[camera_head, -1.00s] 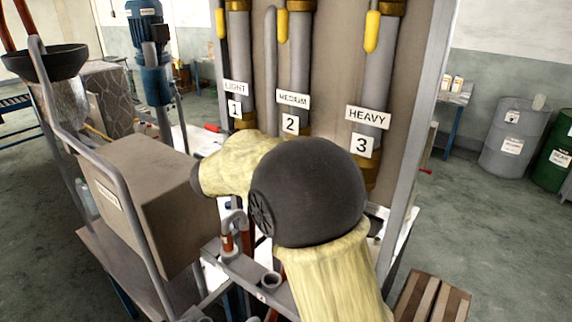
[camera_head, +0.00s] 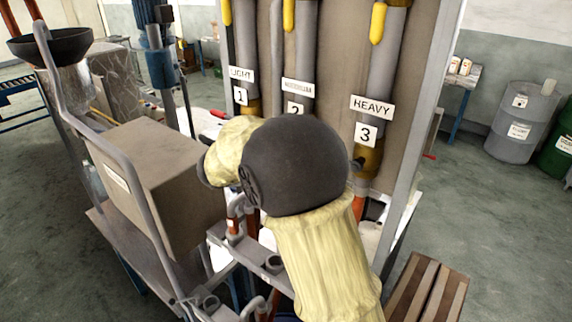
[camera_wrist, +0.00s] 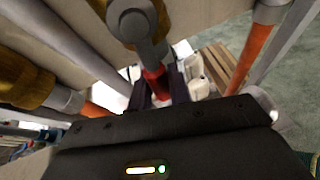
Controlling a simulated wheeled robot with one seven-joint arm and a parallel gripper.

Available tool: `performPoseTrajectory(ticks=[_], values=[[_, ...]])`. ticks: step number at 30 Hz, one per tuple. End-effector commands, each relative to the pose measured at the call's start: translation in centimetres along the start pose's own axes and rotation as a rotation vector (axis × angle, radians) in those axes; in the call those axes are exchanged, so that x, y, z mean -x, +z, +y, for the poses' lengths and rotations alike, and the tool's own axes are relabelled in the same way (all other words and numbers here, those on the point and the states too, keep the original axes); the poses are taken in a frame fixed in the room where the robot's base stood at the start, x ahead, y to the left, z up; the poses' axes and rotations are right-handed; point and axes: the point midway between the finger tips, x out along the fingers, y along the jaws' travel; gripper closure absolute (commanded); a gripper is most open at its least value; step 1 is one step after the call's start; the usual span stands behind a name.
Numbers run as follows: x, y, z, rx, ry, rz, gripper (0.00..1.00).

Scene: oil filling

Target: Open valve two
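The pipe of valve two carries a "2" label (camera_head: 296,107), which is partly hidden behind my arm in the head view. The valve itself is hidden there. In the wrist view a grey valve fitting (camera_wrist: 138,25) with a red handle (camera_wrist: 155,84) sits ahead of my gripper. My gripper (camera_wrist: 160,95) has its dark fingers on either side of the red handle. Whether they press on it is not clear. My gripper is hidden behind my arm in the head view.
Pipe "1" LIGHT (camera_head: 241,96) stands left and pipe "3" HEAVY (camera_head: 366,134) stands right. A brass fitting (camera_wrist: 25,78) is close on the left in the wrist view. A beige box (camera_head: 160,185) and grey rail stand left of my arm. A wooden slatted pallet (camera_head: 428,290) lies at lower right.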

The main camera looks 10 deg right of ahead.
Motion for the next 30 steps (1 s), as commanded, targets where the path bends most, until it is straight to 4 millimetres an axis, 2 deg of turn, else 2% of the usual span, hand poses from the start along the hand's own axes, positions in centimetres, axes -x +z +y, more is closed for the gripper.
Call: performPoseTrajectory(ticks=[1,3,13,17,23,30], values=[[0.0,0.0,0.0,0.0,0.002,0.0,0.73],[0.0,0.0,0.0,-0.001,0.001,0.0,0.6],[0.1,0.0,0.0,-0.002,0.001,0.0,0.59],[1.0,-0.1,0.1,-0.003,0.003,-0.001,0.59],[4.2,-0.3,0.1,-0.003,0.007,-0.001,0.59],[9.1,-0.3,0.1,-0.003,0.006,0.001,0.59]])
